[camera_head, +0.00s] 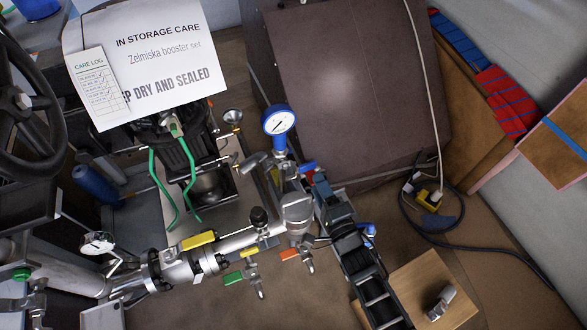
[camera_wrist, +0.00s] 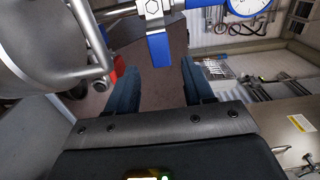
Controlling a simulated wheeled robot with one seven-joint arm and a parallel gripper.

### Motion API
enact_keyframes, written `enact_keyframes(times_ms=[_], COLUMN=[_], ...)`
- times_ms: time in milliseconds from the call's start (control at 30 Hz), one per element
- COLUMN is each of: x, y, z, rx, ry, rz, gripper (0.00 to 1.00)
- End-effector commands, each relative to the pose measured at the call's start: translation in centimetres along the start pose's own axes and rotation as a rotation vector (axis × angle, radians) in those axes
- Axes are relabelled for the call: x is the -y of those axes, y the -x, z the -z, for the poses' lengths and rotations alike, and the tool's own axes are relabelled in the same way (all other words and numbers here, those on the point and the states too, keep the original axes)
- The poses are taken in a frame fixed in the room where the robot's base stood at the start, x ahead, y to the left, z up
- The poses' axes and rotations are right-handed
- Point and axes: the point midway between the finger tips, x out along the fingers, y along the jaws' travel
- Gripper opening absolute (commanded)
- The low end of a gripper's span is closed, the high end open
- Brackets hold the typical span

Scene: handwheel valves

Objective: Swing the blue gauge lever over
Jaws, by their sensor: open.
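The blue gauge lever (camera_head: 308,168) sits just right of and below the blue-rimmed dial gauge (camera_head: 280,122). In the wrist view the lever (camera_wrist: 159,50) is a flat blue tab below a hex nut, and part of the gauge (camera_wrist: 245,7) shows at the top right. My gripper (camera_wrist: 158,78) is open. Its two dark blue fingers stand left and right of the lever's lower end, with visible gaps on both sides. In the head view my gripper (camera_head: 326,192) is close below and right of the lever. How deep the lever reaches between the fingers is unclear.
Several other levers line the pipe: yellow (camera_head: 199,241), green (camera_head: 233,278) and orange (camera_head: 290,255). A brown cabinet (camera_head: 350,80) stands behind. A wooden board (camera_head: 425,285) lies lower right.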

Motion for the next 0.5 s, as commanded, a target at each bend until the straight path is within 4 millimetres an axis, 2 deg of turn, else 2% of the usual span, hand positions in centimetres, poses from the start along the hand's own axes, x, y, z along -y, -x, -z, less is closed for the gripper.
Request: enact_keyframes(times_ms=[500], x=[-0.4], y=[-5.7], z=[0.0], rx=[0.001], ry=[0.001], rz=[0.002], gripper=[0.52])
